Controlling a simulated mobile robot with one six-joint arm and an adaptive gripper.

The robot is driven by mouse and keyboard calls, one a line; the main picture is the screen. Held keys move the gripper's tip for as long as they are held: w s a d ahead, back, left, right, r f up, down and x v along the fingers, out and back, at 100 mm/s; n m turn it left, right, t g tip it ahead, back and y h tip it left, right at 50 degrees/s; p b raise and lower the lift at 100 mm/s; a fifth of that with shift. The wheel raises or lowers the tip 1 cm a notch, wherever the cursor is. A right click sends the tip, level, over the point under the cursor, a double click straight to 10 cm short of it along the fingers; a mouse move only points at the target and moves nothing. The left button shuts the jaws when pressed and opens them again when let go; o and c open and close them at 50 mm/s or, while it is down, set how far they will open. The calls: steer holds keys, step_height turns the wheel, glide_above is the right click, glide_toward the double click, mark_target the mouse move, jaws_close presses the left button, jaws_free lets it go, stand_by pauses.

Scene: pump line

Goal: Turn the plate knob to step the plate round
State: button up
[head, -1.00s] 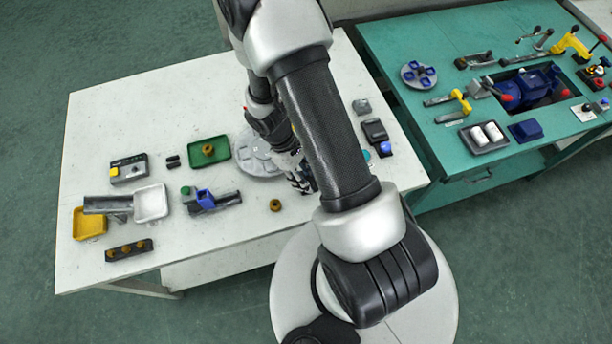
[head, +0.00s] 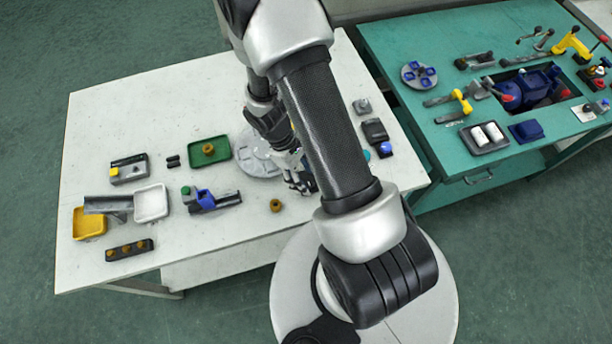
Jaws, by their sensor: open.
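The plate (head: 254,160) is a light grey disc with shallow recesses, lying on the white table in the head view. My arm covers its right part. My gripper (head: 298,184) is low over the table at the plate's front right edge, partly hidden behind my forearm. It is open, and I see nothing held between its fingers. The plate knob cannot be made out; it may be hidden behind my arm or gripper.
A green tray (head: 222,150) with a brass part stands left of the plate. A blue and grey fixture (head: 213,200) and a small brass ring (head: 276,205) lie in front. Grey and black devices (head: 375,131) stand to the right.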

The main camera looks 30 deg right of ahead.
steer(key=v, duration=1.1)
steer(key=shift+w+r, duration=0.1)
steer(key=shift+r, duration=0.05)
